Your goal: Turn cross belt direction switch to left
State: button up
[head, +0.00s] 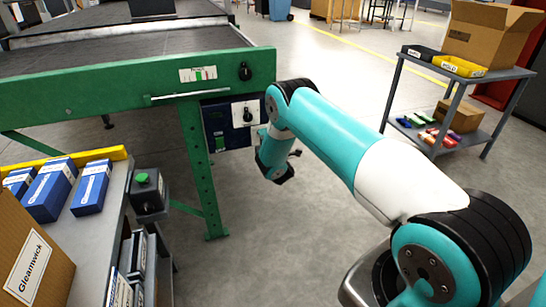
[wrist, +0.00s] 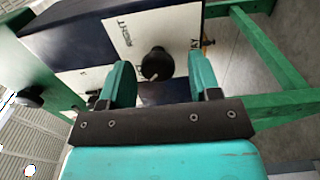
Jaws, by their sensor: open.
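A black rotary knob (wrist: 157,64) sits on a white panel of a dark blue control box in the wrist view. My gripper (head: 284,172) is partly hidden by my arm beside the box.
Another black knob (head: 245,71) is on the green beam (head: 110,92) of the conveyor. A bench with blue boxes (head: 92,187) and a green-button box (head: 147,190) stands at left. A grey cart (head: 462,76) stands at right. The floor between is clear.

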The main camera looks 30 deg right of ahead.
jog(key=p+v, duration=0.3)
jog(key=r+p+v, duration=0.1)
jog(key=p+v, duration=0.1)
jog(key=shift+s+a+f+p, duration=0.1)
jog(key=shift+s+a+p, duration=0.1)
jog(key=shift+s+p, duration=0.1)
jog(key=shift+p, duration=0.7)
jog(key=p+v, duration=1.1)
jog(key=p, duration=0.5)
jog(key=shift+f+p, duration=0.3)
jog(key=shift+p, duration=0.1)
